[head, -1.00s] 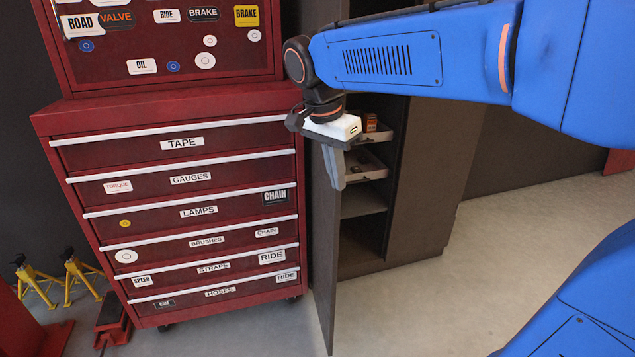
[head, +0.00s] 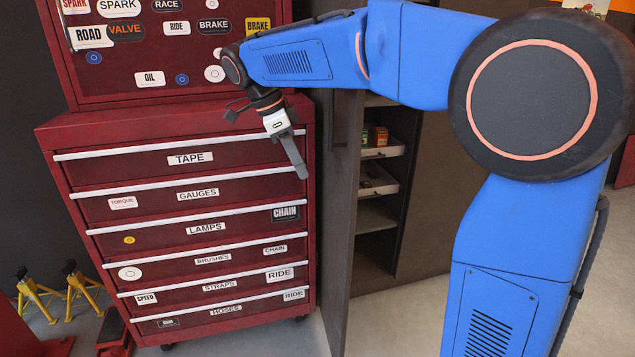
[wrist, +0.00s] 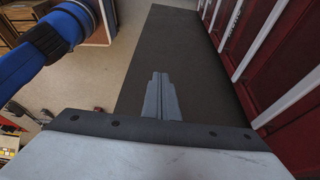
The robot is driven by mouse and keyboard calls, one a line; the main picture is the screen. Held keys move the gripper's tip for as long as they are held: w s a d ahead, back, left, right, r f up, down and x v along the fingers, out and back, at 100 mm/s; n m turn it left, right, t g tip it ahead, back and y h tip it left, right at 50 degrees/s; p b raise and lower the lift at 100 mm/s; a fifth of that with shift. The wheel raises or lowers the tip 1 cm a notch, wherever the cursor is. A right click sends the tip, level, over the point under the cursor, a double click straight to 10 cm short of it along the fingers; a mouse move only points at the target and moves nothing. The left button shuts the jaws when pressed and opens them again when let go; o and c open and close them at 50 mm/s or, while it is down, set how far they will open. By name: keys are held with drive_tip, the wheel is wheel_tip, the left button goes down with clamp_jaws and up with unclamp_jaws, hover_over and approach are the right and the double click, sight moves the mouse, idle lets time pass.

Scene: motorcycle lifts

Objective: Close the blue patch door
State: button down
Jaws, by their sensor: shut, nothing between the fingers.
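A dark grey door (head: 341,240) stands open from the tall cabinet (head: 432,190), beside the red tool chest. No blue patch shows on the visible part of it. The cabinet's shelves show in the gap to the right of the door. My gripper (head: 303,174) is shut and empty, pointing down in front of the chest's upper drawers, on the chest side of the door. In the wrist view my shut fingers (wrist: 161,97) point over a dark panel (wrist: 175,45), which looks like the door's outer face. I cannot tell whether they touch it.
The red tool chest (head: 190,250) with white-edged drawers stands close on the left of the door. Yellow stands (head: 80,290) are on the floor at far left. Small boxes (head: 379,137) sit on a cabinet shelf. Bare floor (head: 395,320) lies before the cabinet.

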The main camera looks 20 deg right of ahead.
drive_tip(key=d+f, duration=0.7)
drive_tip(key=f, duration=0.2)
drive_tip(key=shift+s+d, duration=0.3)
drive_tip(key=shift+s, duration=0.1)
